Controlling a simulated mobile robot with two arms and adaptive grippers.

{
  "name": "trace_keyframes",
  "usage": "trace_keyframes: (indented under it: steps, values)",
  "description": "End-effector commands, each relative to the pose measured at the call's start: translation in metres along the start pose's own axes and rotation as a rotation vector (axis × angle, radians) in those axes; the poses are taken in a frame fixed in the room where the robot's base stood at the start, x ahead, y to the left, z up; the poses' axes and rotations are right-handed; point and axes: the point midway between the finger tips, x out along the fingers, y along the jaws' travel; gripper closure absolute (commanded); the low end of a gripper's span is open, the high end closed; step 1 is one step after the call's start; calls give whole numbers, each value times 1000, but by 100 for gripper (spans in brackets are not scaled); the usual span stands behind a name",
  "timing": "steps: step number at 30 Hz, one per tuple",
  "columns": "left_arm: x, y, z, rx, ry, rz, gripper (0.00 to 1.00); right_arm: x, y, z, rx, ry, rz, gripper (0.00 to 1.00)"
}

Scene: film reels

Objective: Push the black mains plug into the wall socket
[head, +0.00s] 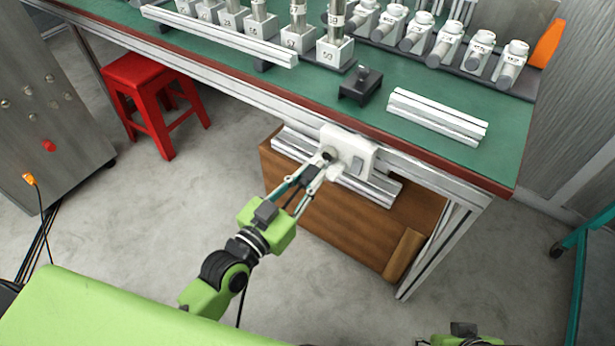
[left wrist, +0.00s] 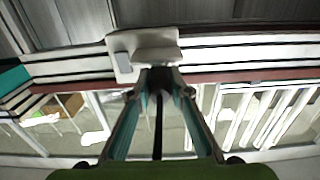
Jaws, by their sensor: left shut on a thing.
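The white wall socket (head: 357,158) is on the front edge of the green-topped workbench, with a switch on its right part. My left gripper (head: 322,168) is shut on the black mains plug (head: 328,155) and holds it at the left part of the socket. In the left wrist view the plug (left wrist: 160,76) sits between the fingertips, right against or just short of the socket (left wrist: 142,52). How far its pins are in is hidden. A black cable runs back between the fingers. Only part of my right gripper's housing shows at the bottom edge; its fingers are not visible.
The workbench (head: 420,150) carries white labelled parts, a small black block (head: 360,88) and aluminium profiles (head: 436,116). Under it stands a brown wooden box (head: 330,223). A red stool (head: 150,95) and a grey cabinet (head: 50,110) stand left. The floor before the bench is clear.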

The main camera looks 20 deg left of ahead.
Motion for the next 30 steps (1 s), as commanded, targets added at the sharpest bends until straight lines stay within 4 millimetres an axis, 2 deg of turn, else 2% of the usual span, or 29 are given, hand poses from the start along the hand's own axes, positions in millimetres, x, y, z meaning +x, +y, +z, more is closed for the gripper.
trace_keyframes:
  steps: [15,26,27,29,30]
  values:
    - [23,0,-2,-1,1,0,100,-7,0,-2,0,0,0,60]
    - [39,0,-2,0,2,0,100,-4,0,-3,0,0,0,60]
    - [39,0,-1,0,1,0,74,-2,0,-2,0,-3,0,60]
    - [39,0,-1,0,2,0,62,-1,0,-1,-1,-7,0,60]
    - [38,0,-1,0,1,0,62,0,0,-1,-1,-8,0,60]
